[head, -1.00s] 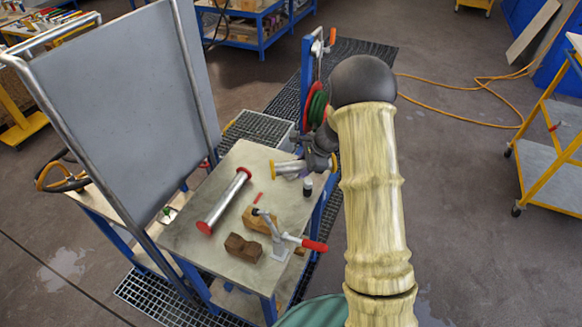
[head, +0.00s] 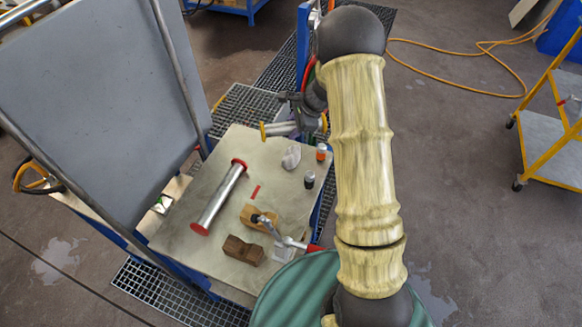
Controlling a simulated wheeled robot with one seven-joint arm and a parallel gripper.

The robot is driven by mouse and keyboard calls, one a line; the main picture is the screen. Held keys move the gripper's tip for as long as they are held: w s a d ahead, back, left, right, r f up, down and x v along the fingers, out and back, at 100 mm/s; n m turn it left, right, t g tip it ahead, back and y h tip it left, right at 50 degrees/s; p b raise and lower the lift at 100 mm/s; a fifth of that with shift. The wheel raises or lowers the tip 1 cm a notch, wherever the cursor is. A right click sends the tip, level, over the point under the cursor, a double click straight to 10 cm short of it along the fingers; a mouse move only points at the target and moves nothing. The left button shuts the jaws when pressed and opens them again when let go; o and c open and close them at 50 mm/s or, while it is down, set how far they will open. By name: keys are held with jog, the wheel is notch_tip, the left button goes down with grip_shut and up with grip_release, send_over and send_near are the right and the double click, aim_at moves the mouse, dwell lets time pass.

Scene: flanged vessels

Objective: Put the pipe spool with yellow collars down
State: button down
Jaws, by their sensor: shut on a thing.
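The pipe spool with yellow collars (head: 282,129) is a short grey tube held over the far end of the grey worktable (head: 185,222). One yellow collar shows clearly at its left end; its right end is partly hidden by my arm. My gripper (head: 294,112) is shut on the spool, though the jaws are small and partly hidden behind my wrist. The spool appears raised above the tabletop; I cannot tell the height of the gap.
A red-collared spool (head: 218,198) lies on the table's left side. A grey panel (head: 90,120) stands left.

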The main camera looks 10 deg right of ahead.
jog(key=shift+s+d, duration=0.1)
jog(key=shift+s, duration=0.1)
jog(key=shift+s+d+f, duration=0.1)
jog(key=shift+f, duration=0.1)
jog(key=f, duration=0.2)
jog(key=f+p, duration=0.1)
jog(key=f, duration=0.2)
jog(key=shift+w+f, duration=0.2)
jog(key=shift+f, duration=0.1)
notch_tip(320, 180, down, 4)
jog(key=shift+r+p, duration=0.1)
jog(key=shift+p, duration=0.25)
jog(key=shift+f+b, duration=0.45)
jog(key=shift+b, duration=0.05)
jog(key=c, duration=0.9)
grip_release()
